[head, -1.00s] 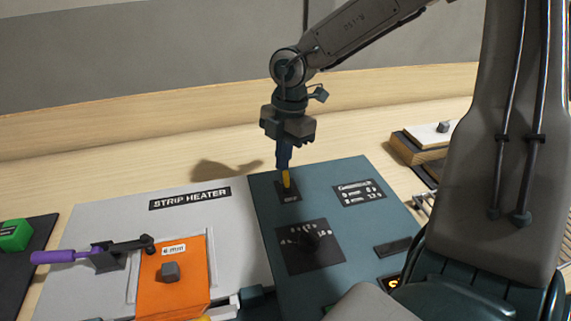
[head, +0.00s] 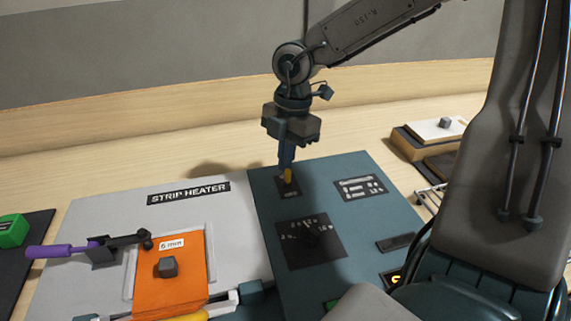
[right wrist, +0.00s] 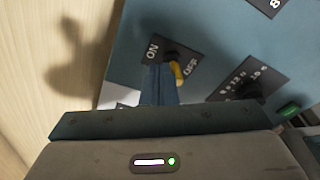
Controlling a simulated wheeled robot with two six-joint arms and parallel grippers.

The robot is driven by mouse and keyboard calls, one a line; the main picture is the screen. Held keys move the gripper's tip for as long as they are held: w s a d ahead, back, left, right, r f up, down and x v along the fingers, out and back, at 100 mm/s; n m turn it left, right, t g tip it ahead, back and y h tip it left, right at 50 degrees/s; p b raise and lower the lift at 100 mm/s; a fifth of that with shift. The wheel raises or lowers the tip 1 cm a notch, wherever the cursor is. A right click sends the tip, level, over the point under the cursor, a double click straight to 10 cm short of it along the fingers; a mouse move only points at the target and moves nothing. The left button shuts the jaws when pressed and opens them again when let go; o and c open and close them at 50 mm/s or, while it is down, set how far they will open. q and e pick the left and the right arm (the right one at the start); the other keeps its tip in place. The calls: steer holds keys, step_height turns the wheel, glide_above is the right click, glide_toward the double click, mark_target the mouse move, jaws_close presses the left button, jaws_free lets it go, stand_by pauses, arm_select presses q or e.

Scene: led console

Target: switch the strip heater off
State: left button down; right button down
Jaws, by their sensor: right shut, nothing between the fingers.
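The strip heater (head: 90,215) is a pale panel with a black name label, joined on its right to a blue-grey control box (head: 360,220). A small black switch plate (head: 289,191) is at the box's top left; the wrist view shows "ON" on the plate (right wrist: 158,48), with more lettering at its other end. A yellow piece (right wrist: 178,72) stands at the plate beside my fingertips. My right gripper (head: 287,170) is shut and empty, pointing down at the switch plate; its blue fingers also show in the wrist view (right wrist: 160,85). They partly hide the switch. My left gripper is not visible.
A dial (head: 312,238) on a black plate sits below the switch. An orange block (head: 172,281) and a purple-handled clamp (head: 60,251) lie on the pale panel. A wooden block with a white top (head: 440,130) stands at the right.

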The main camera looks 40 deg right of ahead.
steer(key=shift+r, duration=0.1)
step_height(320, 180, up, 7)
steer(key=p, duration=0.3)
steer(key=shift+w+d, duration=0.2)
steer(key=shift+w, duration=0.15)
stand_by(0.3)
stand_by(0.5)
